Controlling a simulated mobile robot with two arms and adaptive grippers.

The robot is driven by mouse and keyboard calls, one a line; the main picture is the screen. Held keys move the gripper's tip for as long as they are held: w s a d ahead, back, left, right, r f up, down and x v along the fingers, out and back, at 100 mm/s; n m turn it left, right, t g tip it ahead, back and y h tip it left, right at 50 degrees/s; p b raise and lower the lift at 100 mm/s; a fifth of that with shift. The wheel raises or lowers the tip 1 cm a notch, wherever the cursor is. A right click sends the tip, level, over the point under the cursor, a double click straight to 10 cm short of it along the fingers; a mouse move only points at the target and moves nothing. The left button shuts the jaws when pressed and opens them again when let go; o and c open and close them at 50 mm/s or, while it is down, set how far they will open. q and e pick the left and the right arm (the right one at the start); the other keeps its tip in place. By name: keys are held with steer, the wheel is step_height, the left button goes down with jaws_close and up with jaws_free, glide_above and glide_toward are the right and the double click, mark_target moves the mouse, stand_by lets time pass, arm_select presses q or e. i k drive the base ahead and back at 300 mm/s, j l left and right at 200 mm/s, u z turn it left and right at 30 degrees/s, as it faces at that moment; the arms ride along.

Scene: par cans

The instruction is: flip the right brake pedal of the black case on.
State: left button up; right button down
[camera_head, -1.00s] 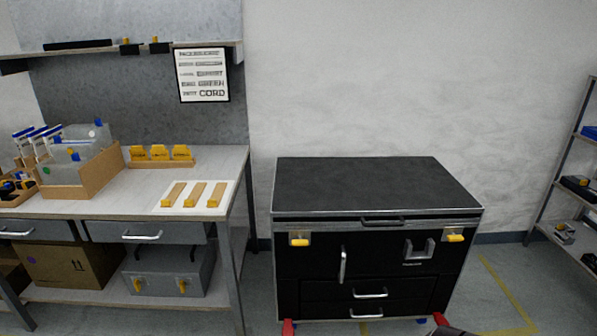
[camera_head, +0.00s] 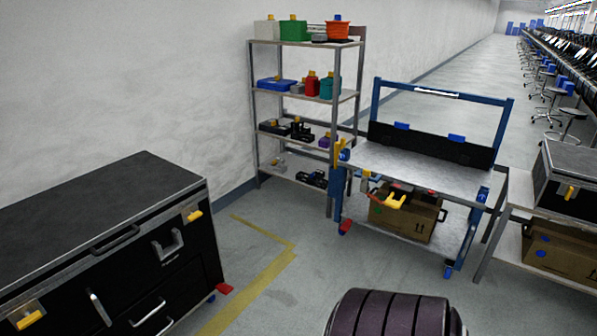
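The black case (camera_head: 105,205) stands at the left of the head view, cut off by the left edge. It has metal edges, yellow latches and silver handles on its front. The right brake pedal (camera_head: 224,289) is a small red piece sticking out at the case's lower right front corner, close to the floor. A bit of blue caster (camera_head: 211,298) shows beside it. I cannot tell from its tilt whether it is up or down. The left brake pedal is out of view. Neither gripper is in view.
A dark ribbed part of mine shows at the bottom right of centre. Floor with yellow tape (camera_head: 265,273) lies clear right of the case. A shelf rack (camera_head: 254,110) stands at the wall. A blue-framed cart (camera_head: 420,172) with a carton (camera_head: 405,220) stands further right.

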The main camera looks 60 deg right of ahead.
mark_target(225, 289)
steer(key=z, duration=1.5)
steer(key=i+l+u, duration=0.1)
steer(key=i+l, duration=0.2)
steer(key=i+l+u, duration=0.1)
steer(key=i+l, duration=0.15)
steer(key=l, duration=0.25)
steer(key=i+l, duration=0.3)
steer(key=i+l+u, duration=0.15)
steer(key=l, duration=0.35)
steer(key=i+l+u, duration=0.1)
steer(key=i+l, duration=0.25)
steer(key=i+l+u, duration=0.1)
steer(key=l, duration=0.5)
steer(key=i+l+u, duration=0.1)
steer(key=i+l, duration=0.25)
steer(key=l, duration=0.15)
steer(key=i+l, duration=0.2)
steer(key=l, duration=0.3)
steer(key=j+u, duration=0.05)
